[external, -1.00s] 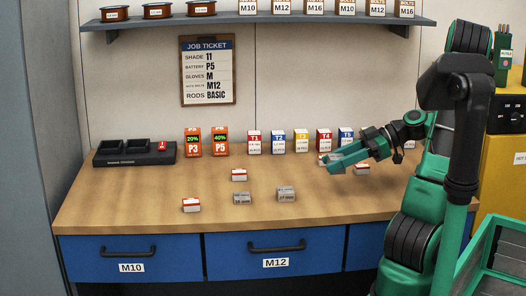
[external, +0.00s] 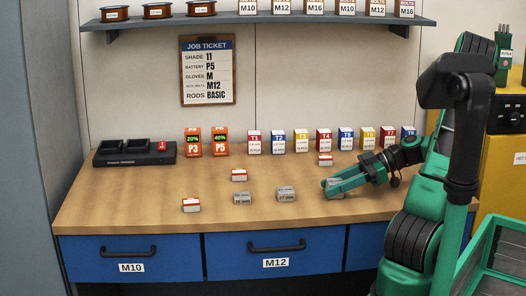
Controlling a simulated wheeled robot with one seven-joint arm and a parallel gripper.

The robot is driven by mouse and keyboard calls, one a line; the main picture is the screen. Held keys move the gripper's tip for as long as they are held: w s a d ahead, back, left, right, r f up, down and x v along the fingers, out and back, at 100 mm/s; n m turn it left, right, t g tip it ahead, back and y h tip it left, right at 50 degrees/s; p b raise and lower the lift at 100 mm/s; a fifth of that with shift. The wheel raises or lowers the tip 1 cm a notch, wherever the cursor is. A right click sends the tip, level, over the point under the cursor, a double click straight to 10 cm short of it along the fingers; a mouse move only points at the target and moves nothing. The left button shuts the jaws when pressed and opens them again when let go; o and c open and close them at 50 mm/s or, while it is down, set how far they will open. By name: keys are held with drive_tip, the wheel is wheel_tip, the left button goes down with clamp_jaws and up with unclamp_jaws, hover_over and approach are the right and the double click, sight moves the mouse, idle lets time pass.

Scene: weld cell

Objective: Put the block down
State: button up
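My gripper (external: 332,187) is low over the right part of the bench, pointing left. A small grey block (external: 335,193) shows between its fingers, partly hidden by them. It is at or just above the bench top; I cannot tell whether it touches. Two similar grey blocks stand to the left: one marked 27 mm (external: 286,194) and another grey block (external: 242,198).
Numbered boxes (external: 300,142), orange batteries (external: 220,142) and a charger (external: 134,153) line the back. The front middle is clear.

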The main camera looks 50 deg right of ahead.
drive_tip(key=o, duration=0.4)
drive_tip(key=shift+c, duration=0.2)
drive_tip(key=shift+r, duration=0.15)
drive_tip(key=v, duration=1.2)
